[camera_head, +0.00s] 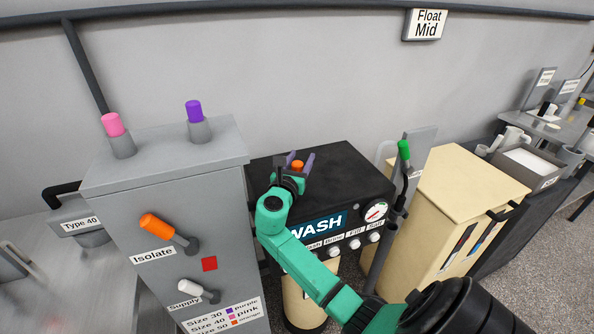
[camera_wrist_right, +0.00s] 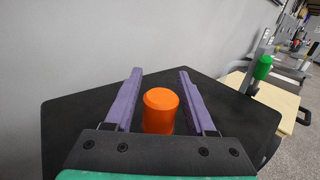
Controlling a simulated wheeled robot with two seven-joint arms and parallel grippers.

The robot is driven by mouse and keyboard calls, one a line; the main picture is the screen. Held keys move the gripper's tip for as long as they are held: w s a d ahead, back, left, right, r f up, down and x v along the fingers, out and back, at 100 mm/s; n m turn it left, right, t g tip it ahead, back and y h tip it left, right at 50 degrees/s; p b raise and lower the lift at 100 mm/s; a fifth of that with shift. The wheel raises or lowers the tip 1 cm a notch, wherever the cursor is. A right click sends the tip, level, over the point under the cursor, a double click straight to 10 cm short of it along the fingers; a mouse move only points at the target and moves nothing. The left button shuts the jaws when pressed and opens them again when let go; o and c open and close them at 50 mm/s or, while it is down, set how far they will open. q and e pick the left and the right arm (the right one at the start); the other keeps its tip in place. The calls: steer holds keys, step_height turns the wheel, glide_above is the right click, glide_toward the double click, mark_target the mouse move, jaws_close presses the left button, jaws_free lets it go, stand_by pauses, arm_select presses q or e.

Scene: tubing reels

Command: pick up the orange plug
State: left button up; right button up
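The orange plug (camera_head: 297,164) is at the black top of the wash unit. In the right wrist view the orange plug (camera_wrist_right: 160,111) is a short upright cylinder, its lower part hidden by my gripper's palm. My right gripper (camera_head: 300,157) is over the wash unit with its purple fingers spread. In the right wrist view my right gripper (camera_wrist_right: 160,73) has one finger on each side of the plug, with a gap visible on both sides. My left gripper is not in view.
A grey cabinet (camera_head: 168,160) with a pink plug (camera_head: 112,124), a purple plug (camera_head: 194,111) and an orange-ended lever (camera_head: 157,226) stands on the left. The black wash unit top (camera_head: 345,175) is otherwise clear. A green-topped post (camera_head: 404,150) and a cream cabinet (camera_head: 465,180) stand to the right.

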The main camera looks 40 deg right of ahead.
steer(key=shift+d+f, duration=0.1)
jaws_close()
step_height(320, 180, up, 20)
steer(key=b, duration=0.1)
steer(key=shift+b, duration=0.3)
steer(key=shift+p, duration=0.45)
